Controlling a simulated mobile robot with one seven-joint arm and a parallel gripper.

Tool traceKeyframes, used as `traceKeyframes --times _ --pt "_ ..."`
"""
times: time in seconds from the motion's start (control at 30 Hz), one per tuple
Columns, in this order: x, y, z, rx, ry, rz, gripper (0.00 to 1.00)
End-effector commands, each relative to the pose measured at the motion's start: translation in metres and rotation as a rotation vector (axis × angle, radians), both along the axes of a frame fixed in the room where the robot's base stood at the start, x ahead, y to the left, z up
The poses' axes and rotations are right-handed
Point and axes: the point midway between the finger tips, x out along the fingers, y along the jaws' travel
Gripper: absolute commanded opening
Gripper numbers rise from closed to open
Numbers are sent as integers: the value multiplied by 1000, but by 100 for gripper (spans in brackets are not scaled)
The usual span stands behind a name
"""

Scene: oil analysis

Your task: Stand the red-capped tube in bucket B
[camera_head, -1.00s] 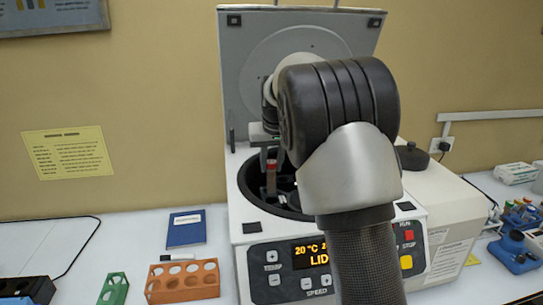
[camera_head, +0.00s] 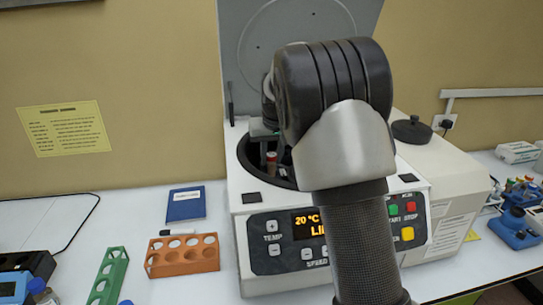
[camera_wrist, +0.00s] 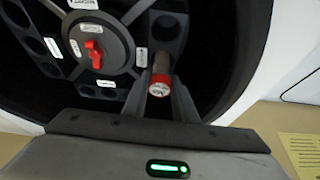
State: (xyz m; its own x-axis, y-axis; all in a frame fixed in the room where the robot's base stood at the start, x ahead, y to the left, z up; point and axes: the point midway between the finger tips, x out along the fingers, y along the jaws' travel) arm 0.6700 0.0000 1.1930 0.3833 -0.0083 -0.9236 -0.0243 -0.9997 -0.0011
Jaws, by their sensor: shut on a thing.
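My gripper (camera_wrist: 160,88) is shut on the red-capped tube (camera_wrist: 160,82), which is seen nearly cap-end on in the wrist view. In the head view the tube (camera_head: 271,162) hangs upright inside the open centrifuge bowl, largely hidden below the rim. The rotor (camera_wrist: 98,48) has a red central knob (camera_wrist: 93,52) and several dark buckets with small white labels. The tube is by the bucket (camera_wrist: 168,28) right of the hub. I cannot read the label letters or tell whether the tube's lower end is inside a hole.
The centrifuge (camera_head: 240,200) has its lid (camera_head: 240,60) raised. An orange rack (camera_head: 183,257), a green rack (camera_head: 107,278) and a blue notebook (camera_head: 185,204) lie left of it. A black knobbed lid (camera_head: 411,131) rests on the right housing. The bowl wall is close around my gripper.

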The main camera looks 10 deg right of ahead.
Motion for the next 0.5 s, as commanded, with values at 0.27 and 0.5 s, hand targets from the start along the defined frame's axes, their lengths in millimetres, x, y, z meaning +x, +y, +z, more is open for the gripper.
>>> traceKeyframes --times 0.27,0.5 --pt "0 0 0 0 0 0 44" --pt "0 0 0 0 0 0 47"
